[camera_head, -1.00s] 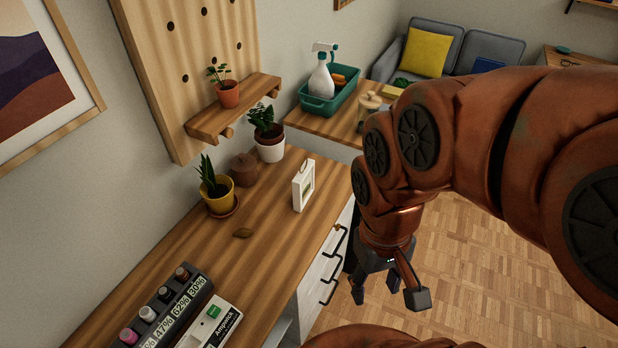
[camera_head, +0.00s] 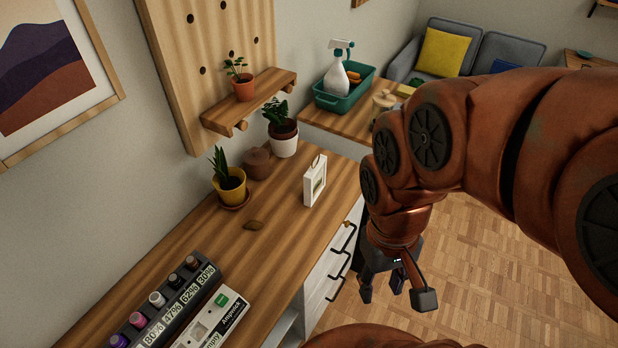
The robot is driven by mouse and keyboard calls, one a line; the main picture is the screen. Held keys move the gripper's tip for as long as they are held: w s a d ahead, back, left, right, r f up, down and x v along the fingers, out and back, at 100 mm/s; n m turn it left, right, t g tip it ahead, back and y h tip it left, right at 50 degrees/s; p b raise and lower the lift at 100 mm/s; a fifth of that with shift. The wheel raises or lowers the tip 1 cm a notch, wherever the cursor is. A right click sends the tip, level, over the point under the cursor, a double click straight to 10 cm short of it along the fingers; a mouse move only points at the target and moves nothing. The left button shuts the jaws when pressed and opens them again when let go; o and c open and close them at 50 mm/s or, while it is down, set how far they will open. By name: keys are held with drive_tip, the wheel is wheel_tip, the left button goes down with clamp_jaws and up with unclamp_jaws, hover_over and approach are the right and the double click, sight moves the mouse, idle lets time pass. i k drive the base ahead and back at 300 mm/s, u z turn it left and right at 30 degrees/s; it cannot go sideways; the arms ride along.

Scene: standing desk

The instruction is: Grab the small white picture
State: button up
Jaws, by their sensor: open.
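The small white picture (camera_head: 309,187) is a white frame standing upright on the wooden desk top (camera_head: 262,262), near its right edge. A small loop shows at its top and a greenish patch in its middle. My gripper (camera_head: 396,295) hangs to the right of the desk, beside the drawers and in front of the floor. It points down with its fingers apart and empty. It is clear of the picture.
A yellow plant pot (camera_head: 231,190), a brown lidded pot (camera_head: 257,163) and a white plant pot (camera_head: 284,143) stand behind the picture. A marker rack (camera_head: 170,308) and a labelled white box (camera_head: 213,322) sit at the near end.

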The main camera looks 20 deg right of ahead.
sight(314, 179)
drive_tip(key=u, duration=0.5)
drive_tip(key=k, duration=1.25)
drive_tip(key=u, duration=0.65)
drive_tip(key=i, duration=0.65)
drive_tip(key=u, duration=0.25)
